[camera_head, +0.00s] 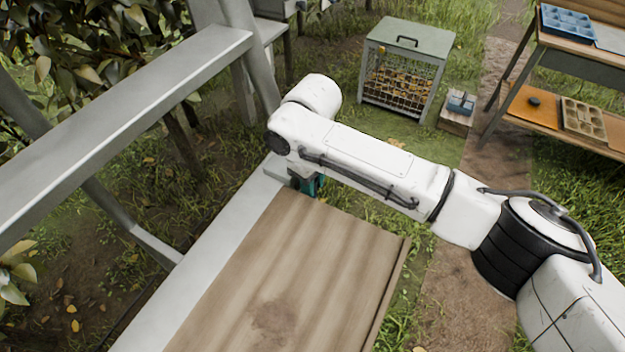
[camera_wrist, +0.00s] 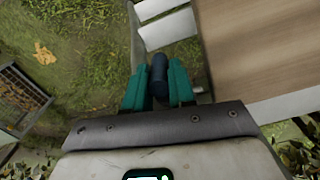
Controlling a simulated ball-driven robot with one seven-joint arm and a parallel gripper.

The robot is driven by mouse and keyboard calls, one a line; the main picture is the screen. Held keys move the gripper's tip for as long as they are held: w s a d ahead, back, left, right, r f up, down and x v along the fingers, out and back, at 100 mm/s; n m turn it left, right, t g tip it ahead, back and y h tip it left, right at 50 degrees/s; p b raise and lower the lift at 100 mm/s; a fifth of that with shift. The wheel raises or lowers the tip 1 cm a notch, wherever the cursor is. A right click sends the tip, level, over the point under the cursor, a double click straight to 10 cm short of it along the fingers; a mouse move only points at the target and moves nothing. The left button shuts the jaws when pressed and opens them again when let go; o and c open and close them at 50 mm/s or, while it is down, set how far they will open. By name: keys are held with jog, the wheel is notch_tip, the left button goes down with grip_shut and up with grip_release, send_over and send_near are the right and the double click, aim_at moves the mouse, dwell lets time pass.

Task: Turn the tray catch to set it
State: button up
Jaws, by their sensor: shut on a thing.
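The wooden tray (camera_head: 290,270) lies in the lower middle of the head view, along a pale metal rail. Its edge also fills the right of the wrist view (camera_wrist: 262,55). The tray catch shows in the wrist view as a dark blue rounded grip (camera_wrist: 159,72) between my teal fingers. My gripper (camera_wrist: 157,78) is shut on this grip, beside the tray's corner. In the head view only a bit of my teal gripper (camera_head: 314,186) shows at the tray's far end, and my arm hides the catch there. The catch's exact angle cannot be told.
A metal frame (camera_head: 120,135) rises at the left by leafy branches. A lidded mesh cage (camera_head: 402,70) with yellowish contents stands on grass behind my arm. A bench (camera_head: 590,60) with trays stands at the right, a small blue caddy (camera_head: 461,103) beside it.

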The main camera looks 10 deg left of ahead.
jog(key=shift+a+r, duration=0.1)
jog(key=shift+r, duration=0.05)
grip_shut()
jog(key=shift+r+p, duration=0.1)
jog(key=shift+p, duration=0.55)
jog(key=shift+s+a+r+t+p, duration=0.15)
jog(key=shift+t+p, duration=0.35)
jog(key=shift+p, duration=0.5)
jog(key=shift+f+t+p, duration=0.2)
jog(key=shift+t+p, duration=0.1)
jog(key=shift+p, duration=0.35)
jog(key=shift+f+t+h, duration=0.15)
jog(key=shift+t+h, duration=0.35)
jog(key=shift+t, duration=0.1)
jog(key=o, duration=0.8)
grip_release()
jog(key=shift+s, duration=0.1)
jog(key=shift+o, duration=0.4)
jog(key=shift+f, duration=0.1)
